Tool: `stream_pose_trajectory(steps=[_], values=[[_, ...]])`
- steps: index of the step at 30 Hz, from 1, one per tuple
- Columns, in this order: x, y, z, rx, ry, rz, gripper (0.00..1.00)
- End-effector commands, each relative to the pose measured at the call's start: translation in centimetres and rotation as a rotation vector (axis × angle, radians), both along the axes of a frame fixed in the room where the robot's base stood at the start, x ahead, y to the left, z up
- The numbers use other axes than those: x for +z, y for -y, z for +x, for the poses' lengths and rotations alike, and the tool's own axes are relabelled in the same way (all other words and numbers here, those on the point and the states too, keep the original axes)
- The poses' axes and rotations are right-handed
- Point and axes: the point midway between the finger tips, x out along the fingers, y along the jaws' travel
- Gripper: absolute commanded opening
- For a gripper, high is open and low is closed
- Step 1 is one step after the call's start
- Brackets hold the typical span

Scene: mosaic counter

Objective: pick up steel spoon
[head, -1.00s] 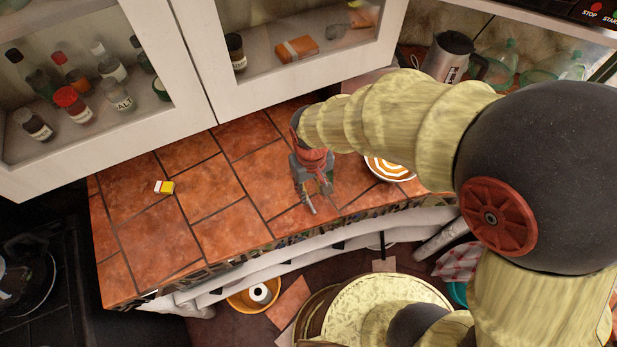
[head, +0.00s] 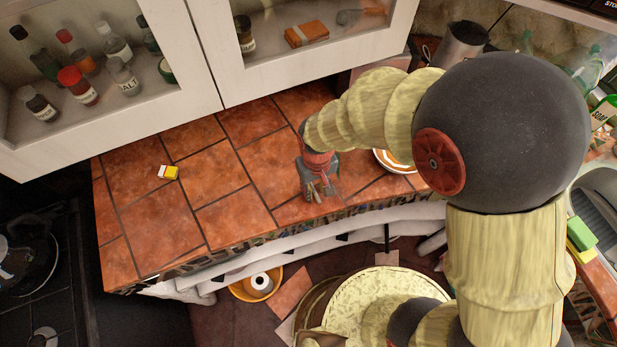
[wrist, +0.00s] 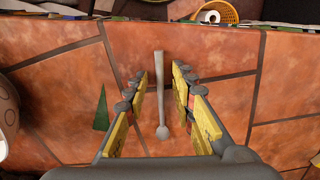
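The steel spoon (wrist: 160,85) lies on the terracotta tile counter (wrist: 225,45) in the wrist view, its long handle pointing away from my wrist. My gripper (wrist: 161,80) is open, with one finger on each side of the spoon and a gap on both sides. Neither finger visibly touches it. In the head view my gripper (head: 318,192) points down at the counter near its front edge; there I cannot clearly tell the spoon from the fingers.
An orange-and-white plate or bowl (head: 388,161) stands right of my gripper, partly behind my arm. A small yellow-and-white box (head: 168,172) lies on the left. A green triangular piece (wrist: 101,109) lies left of the spoon. Glass-fronted cabinets (head: 215,85) hang behind.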

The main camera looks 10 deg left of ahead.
Motion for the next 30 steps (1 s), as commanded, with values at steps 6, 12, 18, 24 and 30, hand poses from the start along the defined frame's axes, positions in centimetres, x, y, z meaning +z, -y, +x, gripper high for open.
stream_pose_trajectory(steps=[6, 12, 18, 24, 30], values=[[0.02, 0.0, 0.0, 0.0, 0.0, 0.0, 0.11], [0.02, 0.0, 0.0, 0.0, 0.0, 0.0, 0.0], [0.03, -0.01, 0.01, 0.0, 0.0, 0.0, 0.0], [0.06, -0.01, 0.01, 0.0, 0.0, 0.0, 0.0], [0.97, -0.04, 0.07, 0.0, 0.002, 0.001, 0.0]])
